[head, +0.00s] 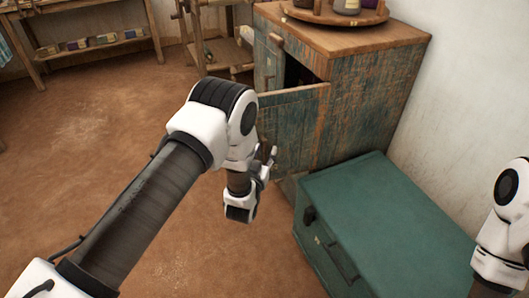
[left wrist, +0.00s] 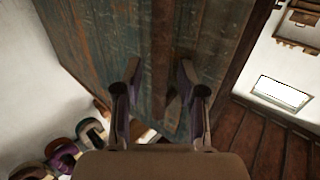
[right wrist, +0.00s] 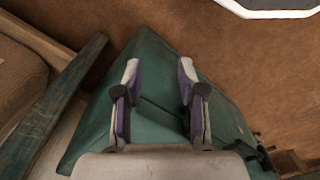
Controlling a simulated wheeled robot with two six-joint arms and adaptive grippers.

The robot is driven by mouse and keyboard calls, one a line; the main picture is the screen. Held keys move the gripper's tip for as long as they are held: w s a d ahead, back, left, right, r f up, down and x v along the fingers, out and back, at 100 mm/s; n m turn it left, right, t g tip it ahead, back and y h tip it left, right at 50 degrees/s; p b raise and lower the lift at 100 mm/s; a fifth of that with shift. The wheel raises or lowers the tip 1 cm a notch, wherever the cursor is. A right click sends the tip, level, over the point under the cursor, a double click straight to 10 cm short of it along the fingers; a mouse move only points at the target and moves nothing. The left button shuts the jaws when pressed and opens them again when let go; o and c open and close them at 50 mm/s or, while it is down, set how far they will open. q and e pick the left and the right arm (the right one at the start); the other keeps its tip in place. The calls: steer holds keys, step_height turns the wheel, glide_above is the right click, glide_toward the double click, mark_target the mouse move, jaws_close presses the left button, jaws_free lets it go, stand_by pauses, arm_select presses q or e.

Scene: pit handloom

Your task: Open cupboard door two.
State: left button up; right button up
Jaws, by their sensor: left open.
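The cupboard (head: 365,105), worn teal and brown wood, stands at the upper right in the head view. One door (head: 297,128) is swung out, with a dark gap (head: 293,72) behind it. Another panel (head: 267,62) shows farther left; I cannot tell which is door two. My left gripper (head: 268,160) is at the outer side of the swung-out door, partly hidden by its own wrist. In the left wrist view, its open fingers (left wrist: 158,95) are on either side of a brown upright bar (left wrist: 162,50) against worn teal boards; contact is unclear. My right gripper (right wrist: 156,85) is open and empty.
A green chest (head: 385,215) stands in front of the cupboard; it also shows beneath my right gripper (right wrist: 150,60). A round wooden tray (head: 335,12) with jars sits on the cupboard. A white wall is at right. Brown floor is clear at left.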

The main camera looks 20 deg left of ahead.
arm_select(q)
steer(key=s, duration=1.2)
steer(key=shift+d, duration=0.4)
